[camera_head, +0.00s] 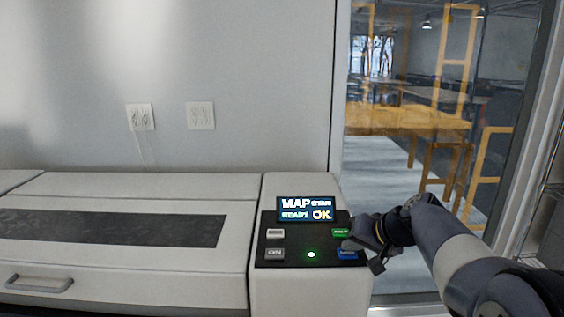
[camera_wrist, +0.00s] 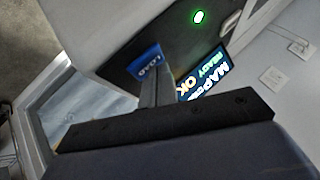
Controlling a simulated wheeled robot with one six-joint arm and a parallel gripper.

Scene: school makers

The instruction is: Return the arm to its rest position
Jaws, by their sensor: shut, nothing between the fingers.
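My gripper (camera_head: 352,243) is at the right side of the machine's control panel (camera_head: 291,243) in the head view, with my arm reaching in from the lower right. In the wrist view my gripper (camera_wrist: 157,88) is shut and empty. Its fingertips are close to the blue button marked LOAD (camera_wrist: 146,62). The blue button also shows in the head view (camera_head: 347,254), just below the fingertips. I cannot tell whether the fingers touch the panel.
A lit display (camera_head: 306,209) reads READY OK. A green light (camera_head: 311,254), a green button (camera_head: 341,232) and grey buttons sit on the panel. The white machine (camera_head: 125,190) stands against a wall with outlets (camera_head: 200,115). A glass pane (camera_head: 400,180) is behind my arm.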

